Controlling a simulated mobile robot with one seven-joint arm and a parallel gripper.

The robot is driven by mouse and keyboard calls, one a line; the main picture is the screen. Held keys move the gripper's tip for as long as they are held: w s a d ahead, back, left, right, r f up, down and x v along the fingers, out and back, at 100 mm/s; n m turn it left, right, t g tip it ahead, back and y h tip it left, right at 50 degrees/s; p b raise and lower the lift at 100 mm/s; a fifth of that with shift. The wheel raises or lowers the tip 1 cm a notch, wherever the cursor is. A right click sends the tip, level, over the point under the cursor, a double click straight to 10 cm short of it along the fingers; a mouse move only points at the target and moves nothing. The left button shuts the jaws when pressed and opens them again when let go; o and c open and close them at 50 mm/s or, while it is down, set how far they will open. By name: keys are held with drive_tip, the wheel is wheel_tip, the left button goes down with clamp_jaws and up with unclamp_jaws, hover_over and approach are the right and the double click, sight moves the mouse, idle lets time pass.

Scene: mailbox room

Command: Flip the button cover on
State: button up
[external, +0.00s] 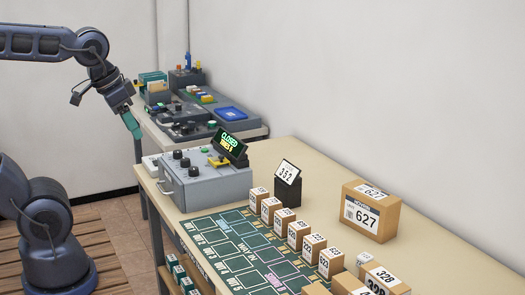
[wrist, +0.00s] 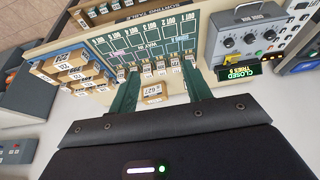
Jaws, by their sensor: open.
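A grey control box (external: 205,183) with black knobs stands on the near table. A yellow part (external: 218,162), possibly the button cover, is on its top; I cannot tell whether it is raised or down. A tilted display (external: 231,146) behind it reads CLOSED. My gripper (external: 132,125) is in the air to the left of and above the box, pointing down and touching nothing. In the wrist view its two green fingers (wrist: 160,64) are spread and empty, and the control box (wrist: 236,45) is at the upper right, to the right of the fingers.
A green sorting mat (external: 240,245) lies in front of the box, with several small cartons along its right side. A number stand (external: 287,182) and a large carton labelled 627 (external: 370,212) are behind.

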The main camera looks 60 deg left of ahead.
drive_tip(key=shift+w, duration=0.2)
drive_tip(key=c, duration=0.7)
drive_tip(key=shift+w+a+n, duration=0.1)
drive_tip(key=shift+w+n, duration=0.2)
drive_tip(key=shift+n, duration=0.1)
clamp_jaws()
drive_tip(key=w+a+f+n+g+h, duration=0.2)
drive_tip(key=w+a+f+n+h, duration=0.15)
drive_tip(key=w+a+n, duration=0.4)
drive_tip(key=w+a+f+n+g+h, duration=0.2)
drive_tip(key=w+a+n+h, duration=0.3)
drive_tip(key=w+a, duration=0.5)
drive_tip(key=w+a+f+n+t+h, duration=0.1)
drive_tip(key=w+a+f+n+t, duration=0.1)
drive_tip(key=a, duration=0.5)
drive_tip(key=w+a+f+n+t+h, duration=0.2)
drive_tip(key=a+f+n, duration=0.2)
drive_tip(key=a+f, duration=0.3)
drive_tip(key=w+a+f+n+t+h, duration=0.2)
drive_tip(key=a+f+n, duration=0.2)
drive_tip(key=a, duration=0.5)
drive_tip(key=shift+w+f, duration=0.2)
drive_tip(key=shift+f, duration=0.3)
